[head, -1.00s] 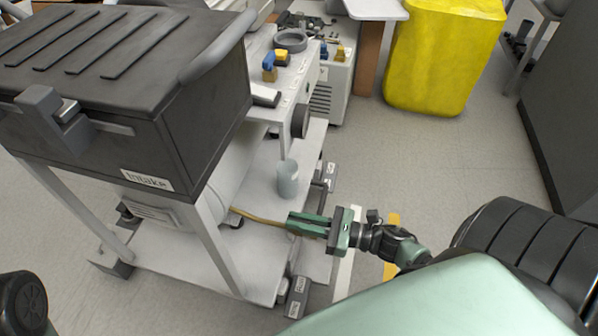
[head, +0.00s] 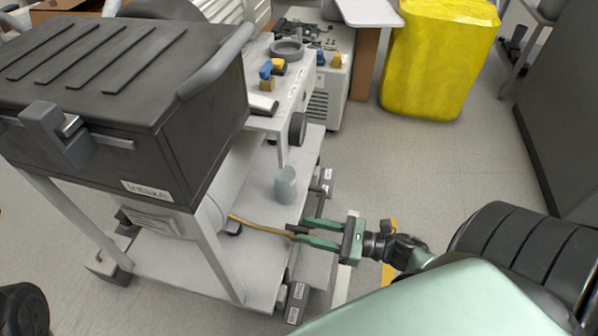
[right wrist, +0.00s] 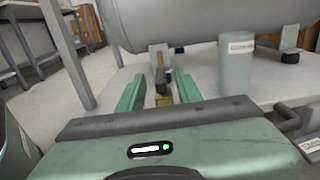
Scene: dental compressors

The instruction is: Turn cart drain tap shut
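The drain tap shows in the right wrist view as a dark handle (right wrist: 163,88) on a brass pipe. In the head view its dark handle (head: 296,230) is at the end of a brown pipe (head: 258,225) that runs out from under the tank, low on the cart (head: 262,262). My right gripper (head: 306,236) is open, its two green fingers apart at the cart's edge. In the right wrist view the fingers (right wrist: 160,90) stand on either side of the tap handle, with gaps visible. My left gripper is not in view.
A grey cylinder (head: 286,186) stands on the cart's lower shelf near the tap. A black box (head: 110,90) labelled Intake sits above. A yellow bin (head: 437,60) stands at the back.

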